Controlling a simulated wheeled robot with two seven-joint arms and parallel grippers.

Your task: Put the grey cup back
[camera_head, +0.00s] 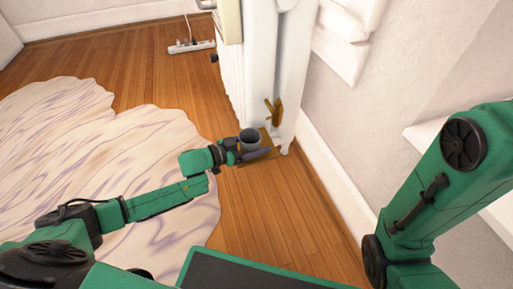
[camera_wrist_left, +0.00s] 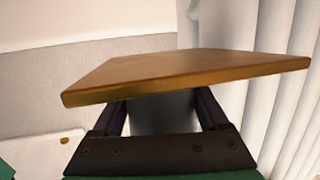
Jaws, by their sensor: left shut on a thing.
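The grey cup (camera_head: 249,136) is held in my left gripper (camera_head: 250,153) beside the white radiator. It looks upright, with its open rim facing up. In the left wrist view the grey cup (camera_wrist_left: 160,114) shows as a dark grey patch between the two fingers (camera_wrist_left: 160,118) of my left gripper. A wooden board (camera_wrist_left: 185,72) crosses that view and hides part of the cup. In the head view the board (camera_head: 272,150) shows partly behind and below the gripper. I cannot tell whether cup and board touch. My right gripper is out of view; only my right arm shows.
The white radiator (camera_head: 283,75) stands just behind the cup, with a brass-coloured piece (camera_head: 275,111) on it. A wall and baseboard (camera_head: 335,185) run along the right. A pale rug (camera_head: 90,150) lies left, and a power strip (camera_head: 191,46) lies farther back. Bare floor (camera_head: 265,220) is clear in front.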

